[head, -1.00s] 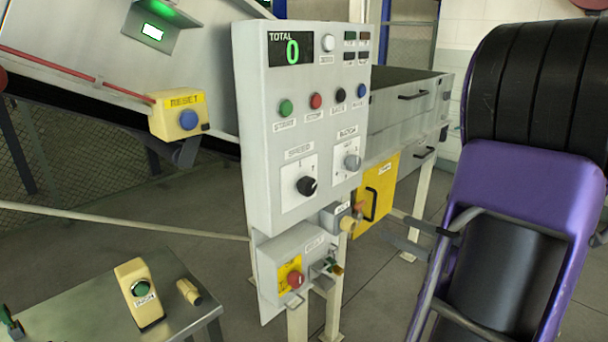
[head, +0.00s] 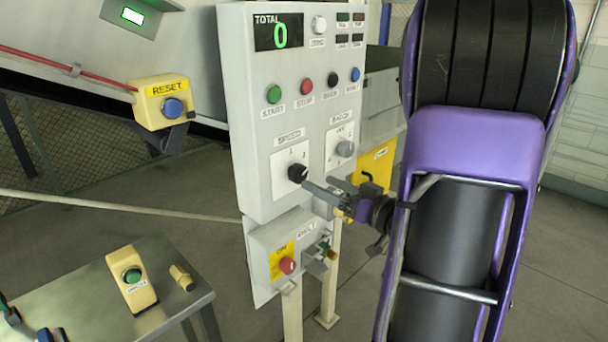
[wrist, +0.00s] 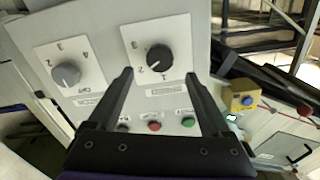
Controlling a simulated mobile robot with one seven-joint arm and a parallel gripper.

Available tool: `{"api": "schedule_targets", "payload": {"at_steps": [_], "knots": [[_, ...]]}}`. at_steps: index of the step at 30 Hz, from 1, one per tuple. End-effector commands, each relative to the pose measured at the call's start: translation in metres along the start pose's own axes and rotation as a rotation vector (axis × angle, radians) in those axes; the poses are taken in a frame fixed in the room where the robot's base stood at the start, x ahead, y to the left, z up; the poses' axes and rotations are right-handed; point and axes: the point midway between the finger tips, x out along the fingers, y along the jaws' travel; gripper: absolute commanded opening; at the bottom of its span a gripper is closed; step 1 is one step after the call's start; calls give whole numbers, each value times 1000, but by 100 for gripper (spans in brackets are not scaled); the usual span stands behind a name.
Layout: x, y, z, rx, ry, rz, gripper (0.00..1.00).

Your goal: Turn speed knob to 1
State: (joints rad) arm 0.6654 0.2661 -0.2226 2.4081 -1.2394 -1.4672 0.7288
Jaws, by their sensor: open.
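The speed knob (head: 298,173) is a black round knob on a white square plate on the grey control panel. In the wrist view the knob (wrist: 159,57) shows with numbers 1, 2 and 3 around it; a pale mark on it seems to face the 2, but it is small. My gripper (head: 321,184) is open and empty, reaching in from the right with its fingertips close to the knob. In the wrist view the knob is between and just beyond the fingertips (wrist: 158,74). I cannot tell whether a finger touches it.
A grey knob (head: 345,149) sits on the plate right of the speed knob. Start (head: 273,94) and stop (head: 306,86) buttons are above. A box with a red button (head: 287,265) is below. A yellow reset box (head: 166,103) is at the left.

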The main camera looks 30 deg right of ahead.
Motion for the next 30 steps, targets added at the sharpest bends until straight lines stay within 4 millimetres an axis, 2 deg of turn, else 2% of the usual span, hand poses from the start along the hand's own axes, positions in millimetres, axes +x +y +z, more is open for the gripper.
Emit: {"api": "schedule_targets", "payload": {"at_steps": [3,9,15,22,23,30], "knots": [[26,-1,1,0,-2,-4,83],[54,0,0,0,0,-2,83],[64,0,0,0,0,1,83],[64,0,0,0,0,1,83],[64,0,0,0,0,1,79],[64,0,0,0,0,1,36]]}}
